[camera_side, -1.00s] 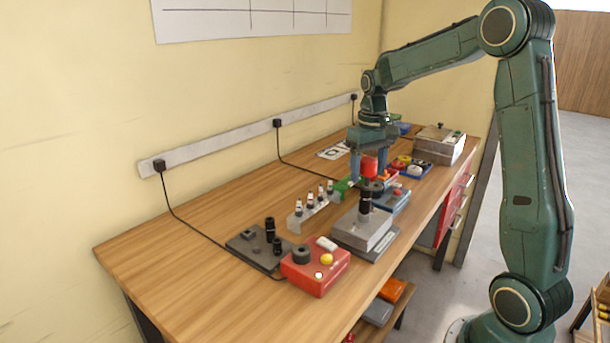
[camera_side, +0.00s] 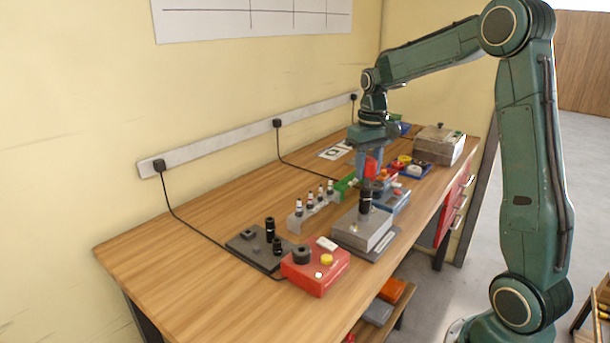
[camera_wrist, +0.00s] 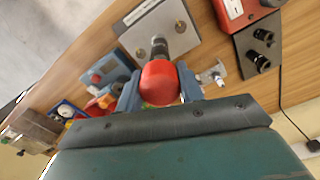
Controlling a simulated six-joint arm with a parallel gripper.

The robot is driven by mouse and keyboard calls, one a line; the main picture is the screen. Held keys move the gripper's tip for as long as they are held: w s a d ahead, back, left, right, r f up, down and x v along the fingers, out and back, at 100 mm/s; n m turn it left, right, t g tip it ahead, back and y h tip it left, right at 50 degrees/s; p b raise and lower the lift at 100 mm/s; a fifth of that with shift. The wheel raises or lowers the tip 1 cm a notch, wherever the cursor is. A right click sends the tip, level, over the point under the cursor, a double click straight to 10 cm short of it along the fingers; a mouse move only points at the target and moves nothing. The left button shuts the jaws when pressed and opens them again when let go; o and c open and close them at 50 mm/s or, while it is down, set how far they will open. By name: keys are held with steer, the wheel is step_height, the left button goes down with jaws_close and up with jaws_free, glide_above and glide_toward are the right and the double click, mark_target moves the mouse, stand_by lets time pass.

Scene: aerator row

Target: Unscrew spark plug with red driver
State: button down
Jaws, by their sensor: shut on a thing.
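The red driver (camera_side: 371,168) is upright between the fingers of my gripper (camera_side: 369,172), which is shut on it. In the wrist view the red driver (camera_wrist: 159,84) sits between the blue fingers of my gripper (camera_wrist: 158,88). Its dark socket end (camera_side: 366,202) points down over the grey metal block (camera_side: 362,233) and meets its top. The grey block also shows in the wrist view (camera_wrist: 137,39). The spark plug is hidden under the socket; I cannot tell whether it is still threaded in.
A rack (camera_side: 296,221) with several spark plugs stands left of the block. A red box (camera_side: 312,279) and a dark plate (camera_side: 240,247) with black sockets are nearer the front. A grey case (camera_side: 452,150) stands at the back right. The table's left part is clear.

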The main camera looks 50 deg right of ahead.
steer(key=n, duration=0.3)
steer(key=shift+n, duration=2.2)
steer(key=n, duration=0.3)
steer(key=shift+f+n, duration=0.1)
steer(key=shift+n, duration=2.3)
steer(key=shift+f, duration=0.1)
steer(key=n, duration=0.3)
steer(key=shift+s+a+n, duration=0.1)
steer(key=shift+n, duration=2.2)
